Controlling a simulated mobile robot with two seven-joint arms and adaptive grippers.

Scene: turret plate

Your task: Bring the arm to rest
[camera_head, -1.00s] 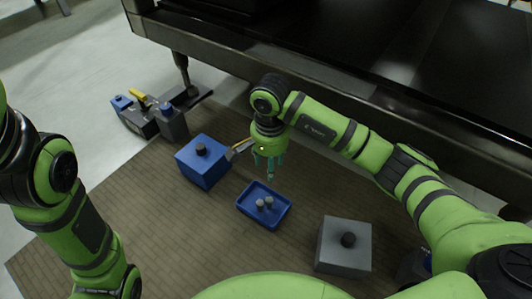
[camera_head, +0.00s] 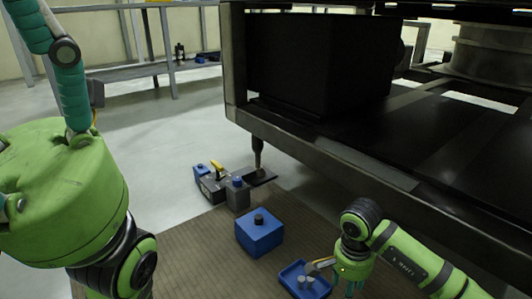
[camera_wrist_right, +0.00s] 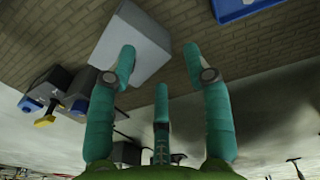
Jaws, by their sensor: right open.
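My right gripper (camera_head: 348,288) is low at the bottom of the head view, beside the blue tray (camera_head: 284,278). In the right wrist view its teal fingers (camera_wrist_right: 160,75) are spread apart with nothing between them. A pale grey block (camera_wrist_right: 150,45) lies beyond them. My left gripper (camera_head: 40,90) is raised close to the camera at the left of the head view. A teal finger points up from its green palm; the rest is partly cut off, so its opening is unclear.
Small grey pieces (camera_head: 309,280) are in the tray. A blue box (camera_head: 260,236) with a black knob stands on the brown mat (camera_head: 190,250). Grey and blue blocks (camera_head: 237,194) stand behind it. A large dark machine frame (camera_head: 340,150) overhangs the right side. Pale floor is clear at left.

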